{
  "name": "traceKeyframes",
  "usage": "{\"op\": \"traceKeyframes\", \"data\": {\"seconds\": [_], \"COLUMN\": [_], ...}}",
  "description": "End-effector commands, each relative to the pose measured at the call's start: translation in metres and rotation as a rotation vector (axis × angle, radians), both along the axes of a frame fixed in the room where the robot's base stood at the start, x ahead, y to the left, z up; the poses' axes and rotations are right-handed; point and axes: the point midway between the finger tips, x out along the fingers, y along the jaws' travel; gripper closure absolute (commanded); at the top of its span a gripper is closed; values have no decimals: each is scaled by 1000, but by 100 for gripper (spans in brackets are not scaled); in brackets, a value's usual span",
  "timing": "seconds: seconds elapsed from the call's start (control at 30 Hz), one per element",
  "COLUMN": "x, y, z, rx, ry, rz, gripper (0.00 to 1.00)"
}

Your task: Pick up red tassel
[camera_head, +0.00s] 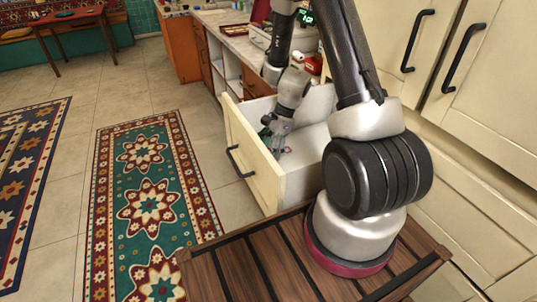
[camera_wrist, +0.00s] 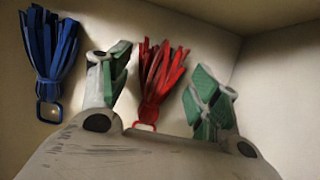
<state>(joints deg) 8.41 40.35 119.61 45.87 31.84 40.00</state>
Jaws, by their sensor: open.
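The red tassel (camera_wrist: 161,76) lies on the pale floor of the open drawer in the wrist view, its strands pointing up in the picture and its ring toward my palm. My gripper (camera_wrist: 160,85) is open, with one green-padded finger on each side of the tassel and a gap on both sides. In the head view my gripper (camera_head: 274,137) reaches down inside the open cream drawer (camera_head: 252,150). I cannot clearly make out the tassel in the head view.
A blue tassel (camera_wrist: 50,60) with a ring lies left of my left finger. Drawer walls (camera_wrist: 275,75) stand close at the right and top of the wrist view. A counter (camera_head: 232,40) and closed cabinet doors (camera_head: 415,50) flank the arm.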

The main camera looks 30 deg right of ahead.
Motion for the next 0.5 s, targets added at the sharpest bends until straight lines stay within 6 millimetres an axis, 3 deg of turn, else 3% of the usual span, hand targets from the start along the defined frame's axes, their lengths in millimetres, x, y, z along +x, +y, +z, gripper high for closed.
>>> {"op": "traceKeyframes", "data": {"seconds": [0.13,0.37,0.5], "x": [0,0,0], "y": [0,0,0], "z": [0,0,1], "rx": [0,0,0], "ry": [0,0,0], "rz": [1,1,1], "gripper": [41,81,81]}}
